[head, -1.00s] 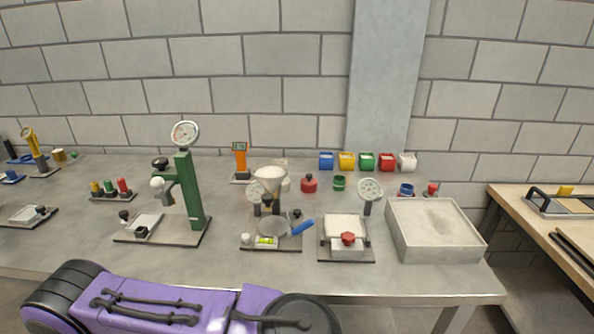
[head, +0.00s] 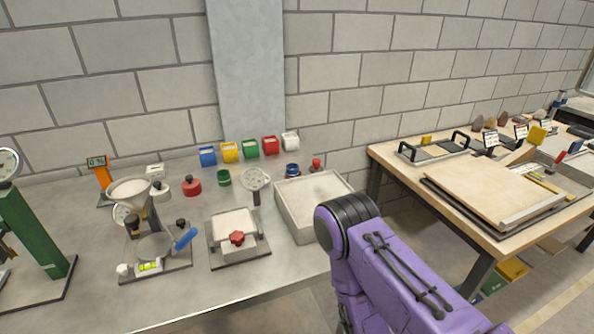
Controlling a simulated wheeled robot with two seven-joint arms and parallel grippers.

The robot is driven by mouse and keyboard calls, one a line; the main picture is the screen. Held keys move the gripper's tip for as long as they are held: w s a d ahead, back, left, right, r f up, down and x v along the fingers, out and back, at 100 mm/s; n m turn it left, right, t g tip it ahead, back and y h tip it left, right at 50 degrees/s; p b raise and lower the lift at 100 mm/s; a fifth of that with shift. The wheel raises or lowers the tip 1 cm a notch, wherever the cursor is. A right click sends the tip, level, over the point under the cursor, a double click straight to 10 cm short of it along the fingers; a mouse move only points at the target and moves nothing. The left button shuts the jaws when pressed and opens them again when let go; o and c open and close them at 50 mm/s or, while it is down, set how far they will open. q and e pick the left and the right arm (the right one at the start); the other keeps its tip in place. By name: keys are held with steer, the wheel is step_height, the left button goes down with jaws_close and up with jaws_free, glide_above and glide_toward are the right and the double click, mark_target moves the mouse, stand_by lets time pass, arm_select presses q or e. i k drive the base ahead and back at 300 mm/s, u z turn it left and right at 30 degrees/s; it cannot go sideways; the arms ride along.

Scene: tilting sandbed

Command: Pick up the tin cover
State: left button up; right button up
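I cannot single out the tin cover for certain. A squat red lidded pot with a dark knob (head: 192,186) stands on the grey table, left of a green round tin (head: 223,178). Farther right, a dark blue round tin (head: 292,171) stands behind the sand tray, and a small red knobbed piece (head: 316,165) is just right of it. Neither of my grippers shows; only a purple arm link of mine is in view at the lower right.
A sand-filled tray (head: 318,206) stands at the grey table's right end. Left of it are a box device with a red knob (head: 237,238) and a funnel stand (head: 130,192). Colored bins (head: 229,153) line the back. A wooden table (head: 440,205) stands right, across a gap.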

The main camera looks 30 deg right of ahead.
mark_target(191, 187)
steer(key=z, duration=0.75)
steer(key=i, duration=0.4)
steer(key=u, duration=0.05)
